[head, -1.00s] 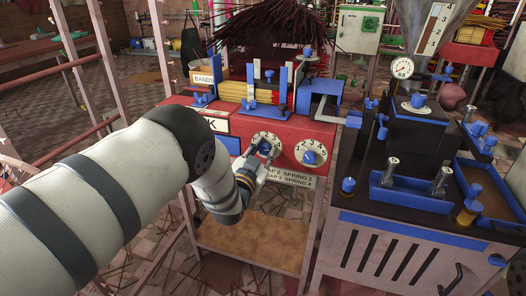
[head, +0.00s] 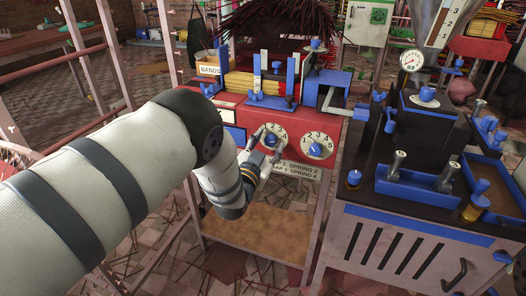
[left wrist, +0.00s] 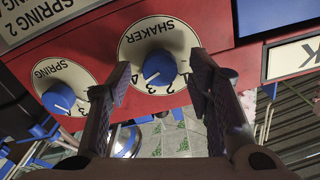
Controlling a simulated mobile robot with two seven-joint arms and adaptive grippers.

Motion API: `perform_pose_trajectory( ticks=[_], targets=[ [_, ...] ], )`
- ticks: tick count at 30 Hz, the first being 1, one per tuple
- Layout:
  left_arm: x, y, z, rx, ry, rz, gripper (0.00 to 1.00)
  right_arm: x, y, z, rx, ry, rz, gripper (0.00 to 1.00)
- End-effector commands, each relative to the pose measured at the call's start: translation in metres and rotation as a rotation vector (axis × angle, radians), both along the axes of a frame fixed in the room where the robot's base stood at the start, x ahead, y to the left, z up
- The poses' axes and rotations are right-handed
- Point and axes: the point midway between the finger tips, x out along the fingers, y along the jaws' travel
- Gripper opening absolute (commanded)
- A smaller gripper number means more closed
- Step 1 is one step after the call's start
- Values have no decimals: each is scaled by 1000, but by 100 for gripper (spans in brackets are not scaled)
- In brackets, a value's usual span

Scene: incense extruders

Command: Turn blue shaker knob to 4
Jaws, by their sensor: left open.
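The blue shaker knob (left wrist: 159,70) sits on a round cream dial marked SHAKER, on the red panel. The left wrist view shows this dial turned over, with a pale mark on the knob pointing down and left; I cannot tell for sure which number it meets. The knob also shows in the head view (head: 270,141). My left gripper (head: 268,142) is open in front of the dial. Its two dark fingers (left wrist: 160,88) stand apart to either side below the knob in the left wrist view, and neither visibly grips it. My right gripper is out of view.
A second dial with a blue spring knob (head: 315,150) sits just right of the shaker dial. A label plate (head: 292,170) lies below the dials. A black-topped machine (head: 405,185) with blue parts stands at the right. A wooden shelf (head: 262,236) is underneath.

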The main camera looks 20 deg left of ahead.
Motion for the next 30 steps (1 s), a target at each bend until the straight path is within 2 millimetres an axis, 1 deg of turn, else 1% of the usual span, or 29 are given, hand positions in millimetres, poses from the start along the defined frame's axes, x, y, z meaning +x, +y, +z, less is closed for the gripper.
perform_pose_trajectory(
  ticks=[6, 9, 12, 16, 28, 29, 30],
  targets=[
    [-58, 2, 0, 0, 5, 0, 47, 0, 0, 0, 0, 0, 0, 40],
    [-82, 3, 0, 1, 3, 0, 47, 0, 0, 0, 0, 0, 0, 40],
    [-98, 3, 0, 1, 2, 1, 47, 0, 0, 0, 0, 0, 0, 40],
    [-108, 4, 1, 1, 0, 0, 47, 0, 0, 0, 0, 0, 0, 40],
    [-109, 4, 0, 0, 0, 0, 47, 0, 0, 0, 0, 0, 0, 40],
    [-109, 4, -1, 0, 5, 1, 47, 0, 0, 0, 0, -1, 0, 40],
    [-112, 5, -6, -3, 28, 4, 47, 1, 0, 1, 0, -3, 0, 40]
  ],
)
